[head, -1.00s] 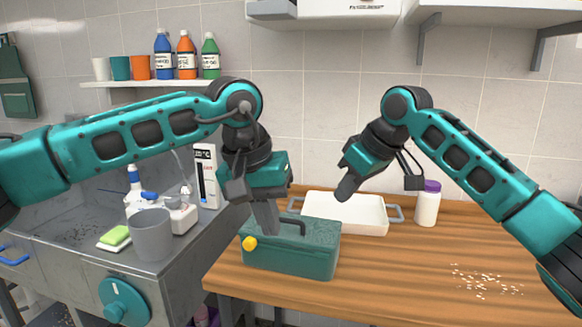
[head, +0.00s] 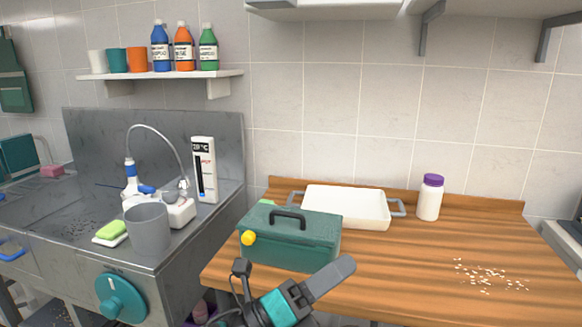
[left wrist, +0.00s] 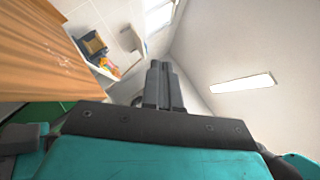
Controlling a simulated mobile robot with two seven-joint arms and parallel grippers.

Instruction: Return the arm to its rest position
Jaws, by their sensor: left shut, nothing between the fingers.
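My left gripper (head: 338,270) is low in the middle of the head view, in front of the wooden counter's front edge. Its fingers point up and to the right. The left wrist view shows its two dark fingers (left wrist: 164,88) together, shut with nothing between them. The teal box (head: 290,243) with a dark handle and a yellow knob stands on the counter behind the gripper; I cannot tell whether there is contact. My right gripper and arm are outside both views.
A white tray (head: 345,207) with grey handles and a white bottle (head: 429,198) with a purple lid stand at the back of the counter (head: 400,262). Pale crumbs (head: 488,274) lie at right. A grey cup (head: 148,229) and a green sponge (head: 111,230) are by the steel sink.

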